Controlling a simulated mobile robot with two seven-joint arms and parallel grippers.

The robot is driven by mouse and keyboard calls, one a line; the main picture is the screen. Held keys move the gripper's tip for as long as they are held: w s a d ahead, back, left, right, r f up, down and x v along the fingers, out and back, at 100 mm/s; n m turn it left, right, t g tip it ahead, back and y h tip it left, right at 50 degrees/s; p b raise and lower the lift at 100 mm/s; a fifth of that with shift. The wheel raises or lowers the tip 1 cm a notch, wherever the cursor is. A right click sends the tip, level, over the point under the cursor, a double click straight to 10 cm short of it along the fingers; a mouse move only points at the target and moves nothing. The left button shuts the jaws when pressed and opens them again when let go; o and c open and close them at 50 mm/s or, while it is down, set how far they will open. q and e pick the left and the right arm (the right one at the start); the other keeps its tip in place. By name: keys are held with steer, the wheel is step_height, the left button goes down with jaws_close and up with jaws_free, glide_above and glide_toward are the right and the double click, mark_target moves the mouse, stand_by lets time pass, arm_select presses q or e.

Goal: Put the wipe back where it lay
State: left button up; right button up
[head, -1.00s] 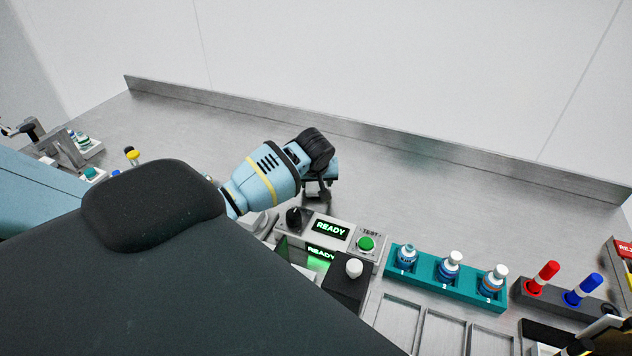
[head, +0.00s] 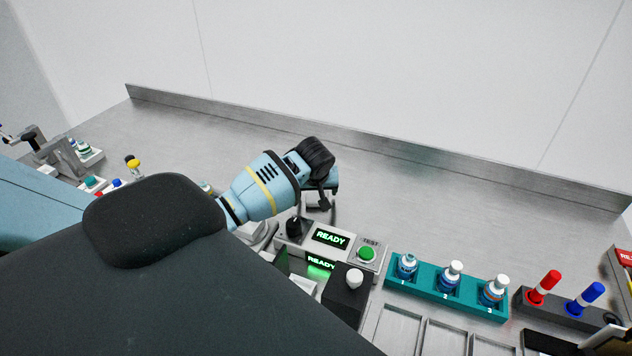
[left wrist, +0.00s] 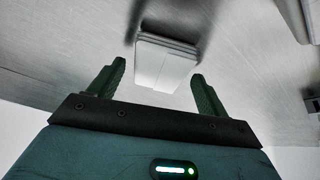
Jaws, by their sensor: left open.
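The wipe (left wrist: 165,62) is a white folded pad, seen in the left wrist view against the brushed steel counter, with dark shadow beside it. My left gripper (left wrist: 158,72) is open, and the near edge of the wipe shows between its two green fingertips. I cannot tell whether either finger touches it. In the head view my left gripper (head: 320,200) is low over the counter, behind the panel with the READY displays. The wipe cannot be made out there; the gripper and arm cover that spot. My right gripper is not in view.
A control panel (head: 331,237) with a dark knob and green TEST button stands just in front of the gripper. To its right are a teal rack (head: 428,286) of numbered bottles and red and blue markers (head: 544,287). The counter behind (head: 440,190) is clear.

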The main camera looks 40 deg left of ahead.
arm_select(q)
steer(key=v, duration=1.1)
steer(key=shift+r, duration=0.2)
